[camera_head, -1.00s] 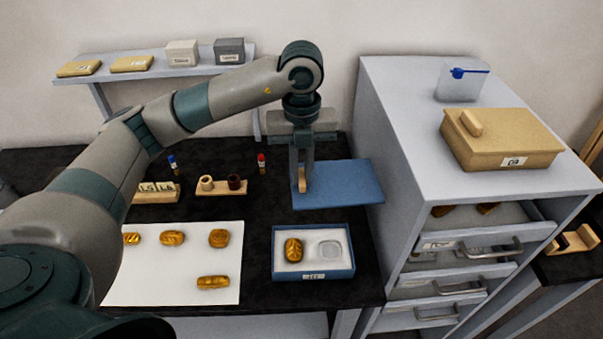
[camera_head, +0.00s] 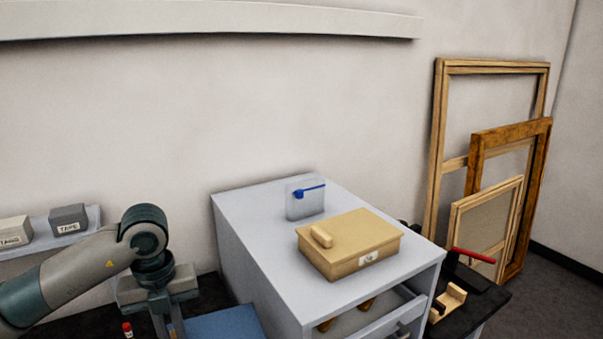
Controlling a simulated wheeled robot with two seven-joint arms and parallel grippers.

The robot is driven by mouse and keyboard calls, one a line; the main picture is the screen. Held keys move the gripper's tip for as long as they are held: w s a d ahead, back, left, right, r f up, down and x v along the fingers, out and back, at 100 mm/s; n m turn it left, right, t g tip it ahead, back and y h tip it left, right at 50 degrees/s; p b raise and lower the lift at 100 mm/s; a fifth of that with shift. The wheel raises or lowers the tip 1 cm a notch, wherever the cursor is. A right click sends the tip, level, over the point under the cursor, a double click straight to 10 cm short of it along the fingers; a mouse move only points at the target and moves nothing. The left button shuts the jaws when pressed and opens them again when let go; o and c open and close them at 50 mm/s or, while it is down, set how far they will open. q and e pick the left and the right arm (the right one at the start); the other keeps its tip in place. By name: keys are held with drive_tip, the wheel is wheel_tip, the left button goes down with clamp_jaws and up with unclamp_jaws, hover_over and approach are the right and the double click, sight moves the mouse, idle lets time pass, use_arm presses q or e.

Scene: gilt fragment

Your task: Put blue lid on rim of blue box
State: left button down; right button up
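The blue lid (camera_head: 225,323) shows only in part at the bottom edge of the head view, lying flat just right of my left gripper (camera_head: 167,330). The gripper points down, and its fingertips are cut off by the frame's lower edge. The blue box is out of view now. A second earlier it stood open on the black table, nearer than the lid, with one gold piece in its left hollow. My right gripper is not in view.
A grey cabinet (camera_head: 240,225) rises right of the lid. On it stand a tan lidded box (camera_head: 350,250) and a clear container with a blue strip (camera_head: 305,203). Wooden frames (camera_head: 490,160) lean on the wall at right. A red-capped bottle (camera_head: 127,329) stands left of the gripper.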

use_arm(q)
drive_tip(key=m, duration=0.3)
drive_tip(key=s+m, duration=0.1)
drive_tip(key=m, duration=0.1)
drive_tip(key=shift+d+f, duration=0.4)
drive_tip(key=m, duration=0.4)
drive_tip(key=d+m, duration=0.1)
drive_tip(key=shift+s+f+m+b, duration=0.35)
drive_tip(key=shift+s+f+m, duration=0.05)
drive_tip(key=m, duration=0.4)
drive_tip(key=shift+s+d+f+m, duration=0.25)
drive_tip(key=shift+s+f+m, duration=0.1)
drive_tip(key=shift+s+m, duration=0.05)
drive_tip(key=m, duration=0.3)
drive_tip(key=s+m, duration=0.1)
drive_tip(key=shift+d+f+m+b, duration=0.3)
drive_tip(key=shift+f+m+b, duration=0.05)
drive_tip(key=shift+m, duration=0.05)
drive_tip(key=m, duration=0.4)
drive_tip(key=shift+s+d+f+m, duration=0.3)
drive_tip(key=shift+s+f, duration=0.05)
drive_tip(key=shift+s, duration=0.05)
drive_tip(key=s+m, duration=0.1)
drive_tip(key=m, duration=0.4)
drive_tip(key=s+d+f+m+b, duration=0.1)
drive_tip(key=m, duration=0.4)
drive_tip(key=s+f+m, duration=0.1)
drive_tip(key=m, duration=0.4)
drive_tip(key=shift+s+d+m, duration=0.15)
drive_tip(key=shift+d+m, duration=0.25)
